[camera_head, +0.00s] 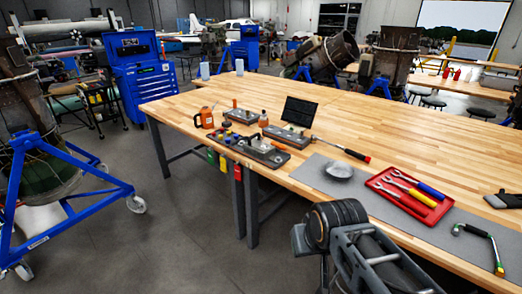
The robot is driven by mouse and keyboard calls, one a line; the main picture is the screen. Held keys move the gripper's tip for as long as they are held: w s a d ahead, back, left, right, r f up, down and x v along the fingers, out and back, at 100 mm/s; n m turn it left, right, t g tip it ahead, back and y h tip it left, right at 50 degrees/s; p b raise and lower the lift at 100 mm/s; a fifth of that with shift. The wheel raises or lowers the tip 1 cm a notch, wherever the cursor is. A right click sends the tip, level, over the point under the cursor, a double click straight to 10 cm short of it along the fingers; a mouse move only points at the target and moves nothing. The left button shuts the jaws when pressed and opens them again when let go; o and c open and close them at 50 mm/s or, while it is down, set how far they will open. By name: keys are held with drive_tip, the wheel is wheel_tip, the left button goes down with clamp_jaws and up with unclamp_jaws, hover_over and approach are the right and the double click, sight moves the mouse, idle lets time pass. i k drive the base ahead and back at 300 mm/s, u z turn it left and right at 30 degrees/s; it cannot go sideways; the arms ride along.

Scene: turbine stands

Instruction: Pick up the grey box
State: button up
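Several low grey boxes sit on the wooden workbench, and I cannot tell which one the task means. One grey box (242,117) lies towards the back of the group. A second grey box (288,136) lies to its right, and a longer grey tray-like box (263,152) with small parts on top lies near the front edge. Part of my arm shows at the bottom right, in front of the bench. My gripper's fingers do not show, and nothing touches the boxes.
An orange container (206,118) stands left of the boxes, and a dark screen (299,111) behind them. A long tool (343,148) lies to their right. A red tray (409,193) of tools sits on a grey mat (316,178). The bench's far side is mostly clear.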

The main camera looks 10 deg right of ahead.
sight(253, 147)
drive_tip(key=u, duration=0.65)
drive_tip(key=i, duration=0.95)
drive_tip(key=u, duration=0.55)
drive_tip(key=i, duration=0.85)
drive_tip(key=z, duration=0.75)
drive_tip(key=i, duration=0.75)
drive_tip(key=z, duration=0.65)
